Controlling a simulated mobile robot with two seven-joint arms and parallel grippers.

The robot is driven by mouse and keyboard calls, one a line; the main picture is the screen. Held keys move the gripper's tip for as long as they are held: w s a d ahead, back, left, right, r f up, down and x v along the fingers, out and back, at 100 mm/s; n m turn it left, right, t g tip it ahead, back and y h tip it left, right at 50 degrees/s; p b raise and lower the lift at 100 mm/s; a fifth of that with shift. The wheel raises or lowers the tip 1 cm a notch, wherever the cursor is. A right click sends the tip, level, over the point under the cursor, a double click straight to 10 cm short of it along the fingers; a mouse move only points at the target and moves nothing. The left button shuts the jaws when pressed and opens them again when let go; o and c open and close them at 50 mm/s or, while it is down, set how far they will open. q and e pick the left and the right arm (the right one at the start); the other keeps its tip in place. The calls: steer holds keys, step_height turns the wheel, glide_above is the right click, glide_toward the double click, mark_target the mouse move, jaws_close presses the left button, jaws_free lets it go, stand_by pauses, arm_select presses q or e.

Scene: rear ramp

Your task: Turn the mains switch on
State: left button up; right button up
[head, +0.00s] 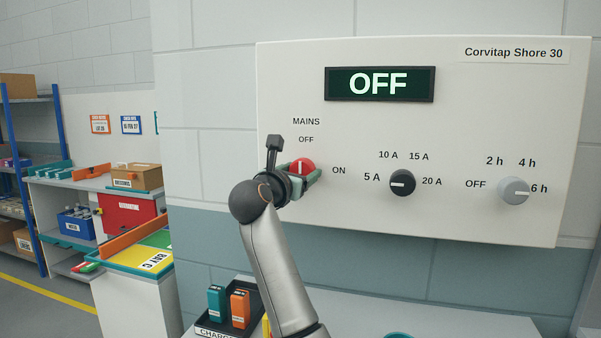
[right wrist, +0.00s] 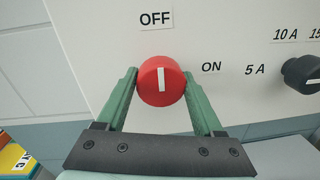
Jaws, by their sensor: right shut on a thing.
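The mains switch (head: 302,167) is a round red knob with a white mark, on a pale wall panel (head: 480,110). Its white mark points straight up to the OFF label. The ON label is to its right. The display (head: 379,84) above reads OFF. My right gripper (head: 304,178) is shut on the red knob. In the right wrist view the red knob (right wrist: 160,80) sits between the two green fingers (right wrist: 158,90), one on each side, with its mark upright toward OFF. My left gripper is not in view.
A black knob (head: 402,183) and a grey timer knob (head: 514,190) are to the right on the panel. Below, a charger tray (head: 212,328) with a teal and an orange block stands on a counter. Shelves and benches stand at the left.

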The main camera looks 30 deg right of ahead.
steer(key=c, duration=0.4)
